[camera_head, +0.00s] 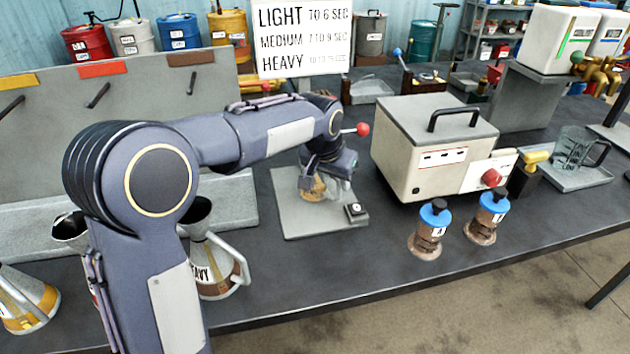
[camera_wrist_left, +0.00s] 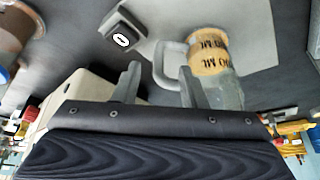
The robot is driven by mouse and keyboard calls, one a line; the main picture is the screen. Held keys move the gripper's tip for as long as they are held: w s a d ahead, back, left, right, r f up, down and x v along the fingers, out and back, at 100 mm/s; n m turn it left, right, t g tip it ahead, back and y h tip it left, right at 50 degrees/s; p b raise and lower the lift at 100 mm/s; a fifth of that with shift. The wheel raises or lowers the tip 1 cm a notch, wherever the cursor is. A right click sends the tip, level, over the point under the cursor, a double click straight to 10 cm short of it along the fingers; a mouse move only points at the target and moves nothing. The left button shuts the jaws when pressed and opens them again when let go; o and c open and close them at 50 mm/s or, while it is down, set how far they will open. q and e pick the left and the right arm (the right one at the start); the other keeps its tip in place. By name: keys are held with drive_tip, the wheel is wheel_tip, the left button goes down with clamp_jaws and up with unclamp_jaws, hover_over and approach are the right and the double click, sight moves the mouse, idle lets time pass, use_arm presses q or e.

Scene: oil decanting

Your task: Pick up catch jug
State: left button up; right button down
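A small jug (camera_head: 313,187) with a yellow band stands on a light grey plate (camera_head: 290,216), partly hidden by my left gripper (camera_head: 330,182). In the left wrist view the jug (camera_wrist_left: 209,55) shows lettering ending in ML on its band, and its grey handle (camera_wrist_left: 166,62) faces my fingers. There my left gripper (camera_wrist_left: 159,72) is open, with the handle appearing between its two fingertips. I cannot tell whether the fingers touch it. A clear jug (camera_head: 573,148) with a dark handle stands on a tray at the right. My right gripper is not in view.
A small black-framed device (camera_head: 355,209) sits on the plate's right corner. A cream lidded box (camera_head: 432,145) stands to the right, with two blue-capped bottles (camera_head: 430,230) (camera_head: 488,215) in front. A HEAVY can (camera_head: 215,265) stands left. The table's front middle is clear.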

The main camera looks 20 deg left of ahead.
sight(337, 189)
use_arm(q)
drive_tip(key=x, duration=0.5)
drive_tip(key=shift+s, duration=0.1)
clamp_jaws()
